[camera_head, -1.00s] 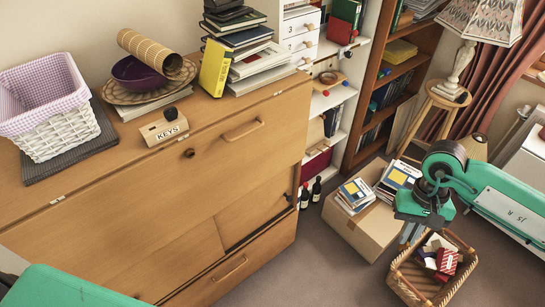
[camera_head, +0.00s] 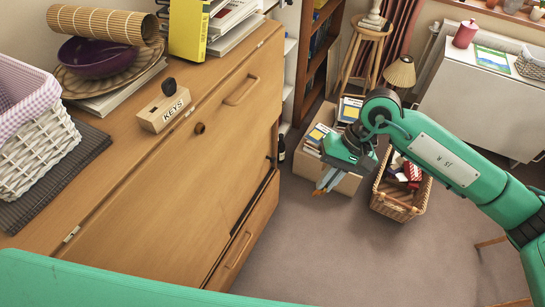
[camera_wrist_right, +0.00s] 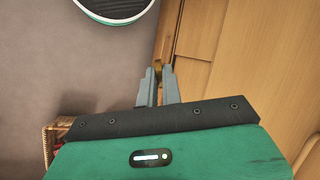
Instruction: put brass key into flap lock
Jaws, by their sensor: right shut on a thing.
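The bureau's closed flap (camera_head: 150,185) has a small round dark brown fitting (camera_head: 200,128) near its top edge, which looks like the flap lock. My right gripper (camera_head: 327,182) is in the air to the right of the bureau, with its fingers pointing down and left. In the right wrist view its fingers (camera_wrist_right: 158,75) are shut on a small brass-coloured piece, the brass key (camera_wrist_right: 158,65), whose tip shows between the fingertips. The rest of the key is hidden. The key is apart from the lock. My left gripper is out of view.
A wooden KEYS block (camera_head: 165,112) stands on the bureau top beside a wicker basket (camera_head: 35,150), a purple bowl (camera_head: 95,57) and books. A cardboard box (camera_head: 345,183) and a floor basket (camera_head: 402,205) are near my right gripper.

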